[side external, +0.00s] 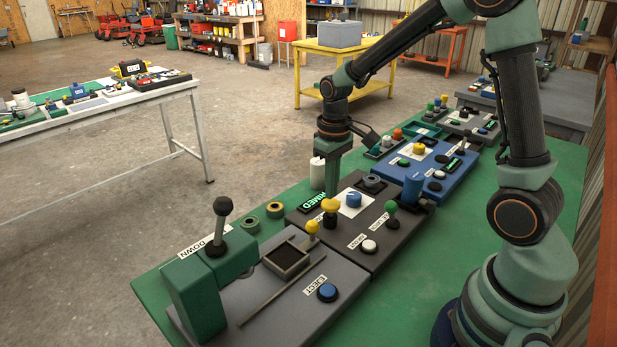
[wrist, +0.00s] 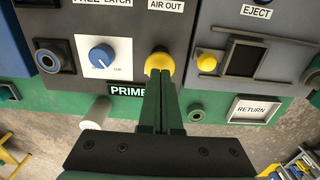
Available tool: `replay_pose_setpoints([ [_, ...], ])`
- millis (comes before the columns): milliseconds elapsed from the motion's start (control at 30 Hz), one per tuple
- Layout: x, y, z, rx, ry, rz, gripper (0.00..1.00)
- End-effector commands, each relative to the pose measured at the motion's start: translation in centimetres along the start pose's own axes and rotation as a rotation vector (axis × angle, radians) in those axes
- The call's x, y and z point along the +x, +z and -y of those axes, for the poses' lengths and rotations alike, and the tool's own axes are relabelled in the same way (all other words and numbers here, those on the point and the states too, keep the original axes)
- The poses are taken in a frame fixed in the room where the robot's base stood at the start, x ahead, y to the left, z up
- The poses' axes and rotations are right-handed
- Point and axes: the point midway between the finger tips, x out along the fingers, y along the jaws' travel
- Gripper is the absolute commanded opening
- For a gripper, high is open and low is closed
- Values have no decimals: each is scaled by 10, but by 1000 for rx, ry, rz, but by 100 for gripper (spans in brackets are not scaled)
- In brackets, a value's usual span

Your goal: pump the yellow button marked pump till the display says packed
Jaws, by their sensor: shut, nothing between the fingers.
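The yellow button (side external: 330,205) stands on a dark stem on the dark grey panel (side external: 350,262); it also shows in the wrist view (wrist: 159,62). I cannot read a pump label by it. My gripper (side external: 332,190) is shut and empty, pointing down with its fingertips at the yellow button. In the wrist view my fingertips (wrist: 162,76) overlap the button's near edge; I cannot tell whether they touch it. The display (side external: 313,200) has green letters, partly hidden; in the wrist view the display (wrist: 127,91) reads "PRIME", its end covered by my finger.
The same panel holds a blue dial (wrist: 101,56), a green knob (side external: 391,207) and a white button (side external: 369,246). A grey panel with a blue eject button (side external: 327,291) and black-knobbed lever (side external: 222,207) lies nearer the camera. A blue panel (side external: 432,165) lies beyond.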

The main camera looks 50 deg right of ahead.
Motion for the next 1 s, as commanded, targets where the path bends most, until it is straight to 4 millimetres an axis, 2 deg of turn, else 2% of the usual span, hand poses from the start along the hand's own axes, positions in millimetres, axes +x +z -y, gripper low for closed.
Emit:
replay_pose_setpoints([
  [1000,13,0,0,0,0,0,0],
])
